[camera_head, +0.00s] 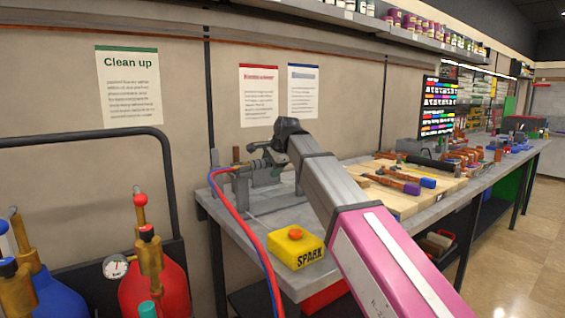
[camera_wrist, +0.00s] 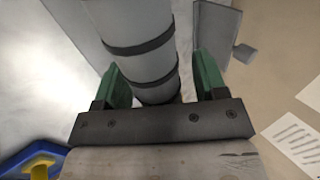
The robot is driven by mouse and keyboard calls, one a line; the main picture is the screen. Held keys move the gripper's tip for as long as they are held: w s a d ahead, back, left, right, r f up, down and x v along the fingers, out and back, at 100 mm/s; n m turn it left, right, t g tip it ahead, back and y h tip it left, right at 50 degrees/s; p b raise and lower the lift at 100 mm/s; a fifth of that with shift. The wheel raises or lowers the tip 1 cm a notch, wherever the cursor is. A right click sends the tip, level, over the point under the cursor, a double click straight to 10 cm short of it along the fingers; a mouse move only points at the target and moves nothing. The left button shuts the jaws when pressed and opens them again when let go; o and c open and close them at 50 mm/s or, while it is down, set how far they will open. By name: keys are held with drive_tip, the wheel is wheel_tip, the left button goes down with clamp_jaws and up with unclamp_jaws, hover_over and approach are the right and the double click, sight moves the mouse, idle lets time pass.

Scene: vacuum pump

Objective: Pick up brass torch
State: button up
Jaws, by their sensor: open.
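The brass torch (camera_head: 264,163) appears at the back left of the grey bench, lying in a grey stand, with a red and a blue hose running from it. My gripper (camera_head: 282,143) is at the far end of my arm, just above and beside the torch; its fingers are hard to make out there. In the wrist view my gripper (camera_wrist: 155,80) is open, its green fingers on either side of a grey cylinder (camera_wrist: 138,45) with dark bands. Gaps show beside the cylinder. I cannot tell whether this is part of the torch.
A yellow SPARK box (camera_head: 296,248) sits at the bench's near edge. A red gas cylinder (camera_head: 165,287) and a blue one (camera_head: 58,300) stand at the left. A wooden board (camera_head: 405,203) with tools lies to the right. The wall is close behind the torch.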

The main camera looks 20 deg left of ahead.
drive_tip(key=c, duration=1.1)
drive_tip(key=shift+r, duration=0.1)
